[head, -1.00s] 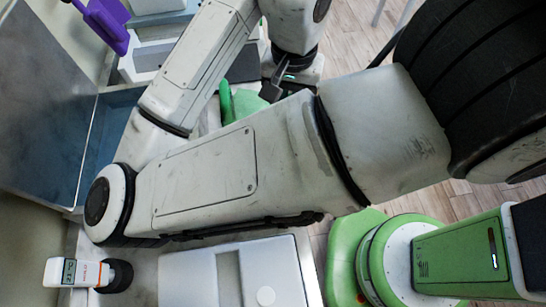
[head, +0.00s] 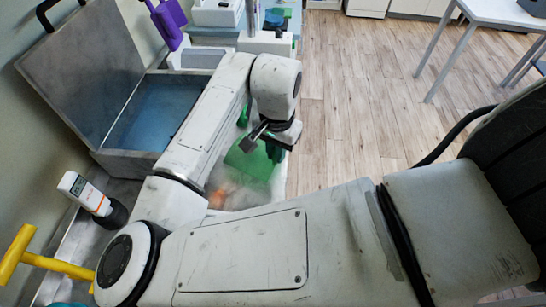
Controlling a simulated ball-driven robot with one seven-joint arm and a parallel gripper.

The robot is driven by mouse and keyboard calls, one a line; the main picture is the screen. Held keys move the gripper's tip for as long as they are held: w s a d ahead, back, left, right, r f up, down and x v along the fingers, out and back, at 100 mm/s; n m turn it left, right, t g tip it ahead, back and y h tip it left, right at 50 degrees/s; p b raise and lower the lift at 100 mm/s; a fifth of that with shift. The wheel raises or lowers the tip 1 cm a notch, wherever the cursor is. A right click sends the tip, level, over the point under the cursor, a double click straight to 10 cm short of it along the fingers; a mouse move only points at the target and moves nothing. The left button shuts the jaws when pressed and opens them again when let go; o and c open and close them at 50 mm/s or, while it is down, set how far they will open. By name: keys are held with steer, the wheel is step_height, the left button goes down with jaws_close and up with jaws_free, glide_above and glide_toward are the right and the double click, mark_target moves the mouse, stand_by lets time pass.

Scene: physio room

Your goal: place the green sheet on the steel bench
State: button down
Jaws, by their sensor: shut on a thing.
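The steel bench (head: 238,198) shows as a pale grey surface beneath the sheet and continues at the lower left, partly hidden by my arm. I cannot tell whether the sheet's lower edge touches the bench.
An open metal tank (head: 120,150) with blue water stands left of my arm, its lid raised. A white and orange meter (head: 85,192) and a yellow handle (head: 50,263) are at lower left. A white table (head: 490,12) is far right. Wooden floor between is clear.

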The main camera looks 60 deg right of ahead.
steer(key=shift+w+f, duration=0.35)
steer(key=shift+f, duration=0.05)
steer(key=shift+w+f, duration=0.15)
steer(key=shift+f, duration=1.65)
steer(key=shift+d+f, duration=0.1)
steer(key=shift+f, duration=0.25)
steer(key=c, duration=1.1)
jaws_free()
steer(key=shift+c, duration=0.2)
steer(key=shift+r, duration=0.15)
step_height(320, 180, up, 13)
